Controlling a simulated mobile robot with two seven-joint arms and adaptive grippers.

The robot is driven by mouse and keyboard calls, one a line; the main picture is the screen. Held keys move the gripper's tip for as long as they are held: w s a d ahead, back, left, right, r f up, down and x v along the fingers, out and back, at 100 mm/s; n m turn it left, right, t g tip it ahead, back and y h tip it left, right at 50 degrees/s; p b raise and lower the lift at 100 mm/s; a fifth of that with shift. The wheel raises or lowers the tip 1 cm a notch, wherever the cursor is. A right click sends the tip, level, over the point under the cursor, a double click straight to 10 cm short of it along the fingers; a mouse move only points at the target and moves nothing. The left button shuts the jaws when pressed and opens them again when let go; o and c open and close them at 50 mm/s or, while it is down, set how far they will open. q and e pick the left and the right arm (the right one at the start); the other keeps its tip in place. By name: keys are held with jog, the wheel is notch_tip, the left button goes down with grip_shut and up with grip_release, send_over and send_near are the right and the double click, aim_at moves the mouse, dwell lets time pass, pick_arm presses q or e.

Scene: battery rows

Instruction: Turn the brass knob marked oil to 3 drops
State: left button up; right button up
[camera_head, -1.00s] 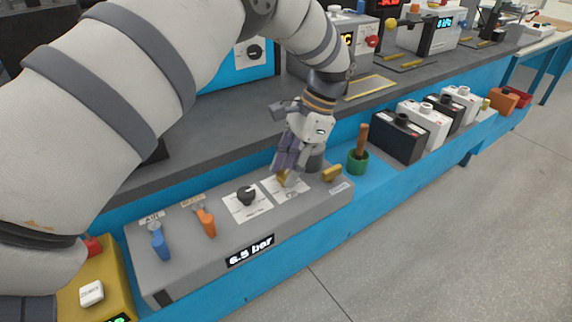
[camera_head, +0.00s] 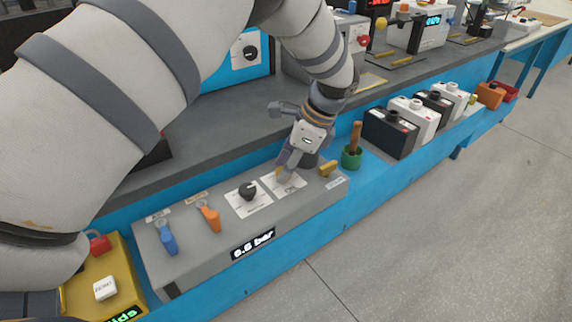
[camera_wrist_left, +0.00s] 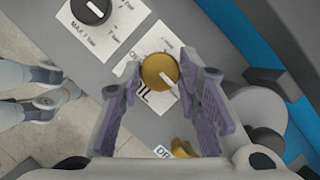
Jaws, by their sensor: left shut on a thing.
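The brass knob marked oil (camera_wrist_left: 160,71) sits on a white plate in the left wrist view, with part of the word "OIL" showing beside it. A pale pointer line on the knob points to the lower right of that view. My left gripper (camera_wrist_left: 158,92) has one finger on each side of the knob and is shut on it. In the head view the left gripper (camera_head: 284,170) reaches down onto the oil plate (camera_head: 292,186), and its fingers hide most of the knob. The drop marks are too small to read. My right gripper is not in view.
The grey panel also carries a black knob (camera_head: 248,191), an orange lever (camera_head: 210,218), a blue lever (camera_head: 168,238) and a brass drain handle (camera_head: 329,168). A green cup (camera_head: 351,158) and several batteries stand to the right.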

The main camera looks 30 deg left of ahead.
pick_arm(q)
jog(key=shift+f, duration=0.1)
dwell(0.3)
jog(key=o, duration=1.1)
jog(key=v, duration=1.2)
jog(key=shift+d, duration=0.1)
